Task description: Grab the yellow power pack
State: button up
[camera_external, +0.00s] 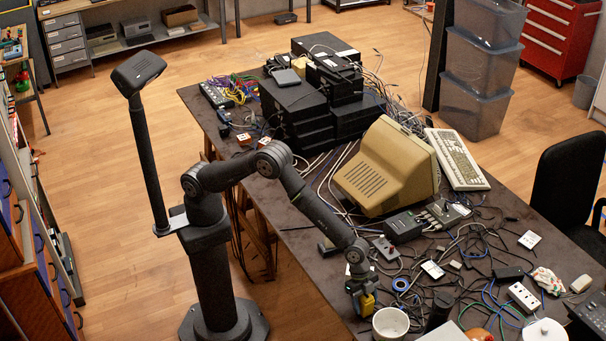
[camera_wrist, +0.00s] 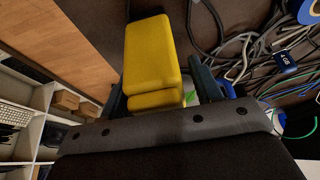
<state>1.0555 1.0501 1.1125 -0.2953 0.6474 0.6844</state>
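The yellow power pack (camera_wrist: 152,52) is a smooth, rounded yellow block. In the wrist view it sits between the two fingers of my gripper (camera_wrist: 160,88), with a finger close against each side. My gripper looks shut on it. In the external view my gripper (camera_external: 361,290) points down near the table's front edge, and a small part of the yellow power pack (camera_external: 368,304) shows at its fingers. I cannot tell whether the pack touches the table or hangs just above it.
A white mug (camera_external: 390,323) stands close to the right of my gripper. A blue tape roll (camera_external: 401,284), a small grey box (camera_external: 385,248) and many loose cables lie nearby. A beige monitor (camera_external: 385,170) stands behind. The table edge (camera_external: 330,308) is close on the left.

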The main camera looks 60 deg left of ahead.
jog(key=c, duration=1.1)
jog(key=shift+o, duration=0.2)
